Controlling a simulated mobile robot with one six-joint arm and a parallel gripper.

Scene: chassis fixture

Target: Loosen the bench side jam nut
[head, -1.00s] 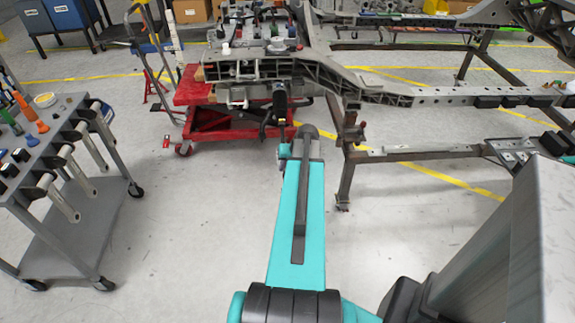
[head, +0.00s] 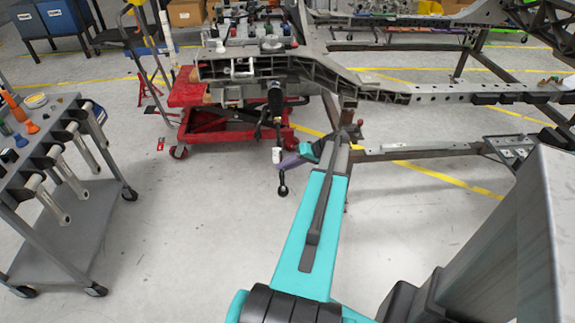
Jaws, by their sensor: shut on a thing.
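A slim rod with a dark ring (head: 283,190) at its low end hangs upright below the chassis end, left of my arm. A pale sleeve or nut (head: 276,155) sits partway along it, and a black body (head: 275,97) is above. My teal forearm bends left toward the rod, and my gripper (head: 282,161) is at its height, apparently shut on it near the pale part. The gripper is small and dark here. I cannot make out its fingers or tell the jam nut from the other parts.
The chassis frame (head: 370,87) spans the back and right, with a steel post (head: 347,112) close to my arm. A red lift cart (head: 205,128) stands behind the rod. A grey tool cart (head: 85,215) is at left. The floor between is clear.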

